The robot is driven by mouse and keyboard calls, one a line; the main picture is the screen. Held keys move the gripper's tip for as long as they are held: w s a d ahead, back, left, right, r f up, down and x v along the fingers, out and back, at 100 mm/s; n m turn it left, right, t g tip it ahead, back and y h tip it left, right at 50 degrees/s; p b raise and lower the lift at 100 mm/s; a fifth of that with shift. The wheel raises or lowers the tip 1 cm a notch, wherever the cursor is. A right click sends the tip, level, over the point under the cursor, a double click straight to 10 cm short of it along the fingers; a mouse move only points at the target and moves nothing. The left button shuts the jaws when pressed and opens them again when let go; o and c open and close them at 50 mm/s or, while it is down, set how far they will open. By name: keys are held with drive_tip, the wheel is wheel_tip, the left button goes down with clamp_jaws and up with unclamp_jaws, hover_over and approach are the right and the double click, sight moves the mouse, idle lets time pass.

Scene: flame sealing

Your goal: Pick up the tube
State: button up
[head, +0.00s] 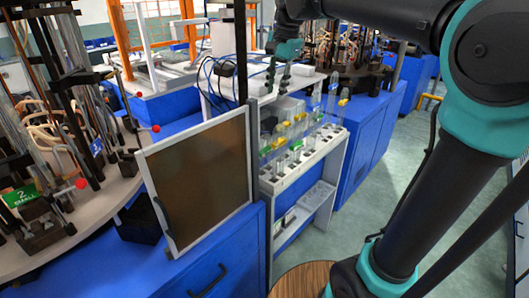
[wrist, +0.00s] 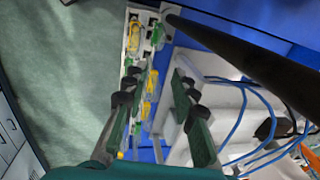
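Several clear tubes with yellow and green ends (head: 298,122) stand upright in a white rack (head: 296,170) in the middle of the head view. In the wrist view a row of tubes (wrist: 149,85) runs down the rack, seen from above, near the left finger. My gripper (wrist: 160,85) is open, with its fingers well apart and nothing seen held between them. In the head view my gripper (head: 278,68) hangs above and to the left of the tubes, apart from them. Which tube is meant cannot be told.
A brown framed panel (head: 200,175) and a dark upright post (head: 241,50) stand left of the rack. A white bench with blue cables (head: 215,72) lies behind. Blue cabinets (head: 372,140) are at right. Green floor (head: 400,150) lies open beyond the rack.

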drive_tip(key=shift+w+a+f, duration=0.35)
drive_tip(key=shift+a+f, duration=0.05)
drive_tip(key=shift+f, duration=2.4)
drive_tip(key=shift+w+a+f, duration=0.35)
drive_tip(key=shift+a+f, duration=0.1)
drive_tip(key=shift+f, duration=2.35)
drive_tip(key=shift+w+a+f, duration=0.35)
drive_tip(key=shift+a+f, duration=0.05)
drive_tip(key=shift+f, duration=2.4)
drive_tip(key=shift+c, duration=0.5)
clamp_jaws()
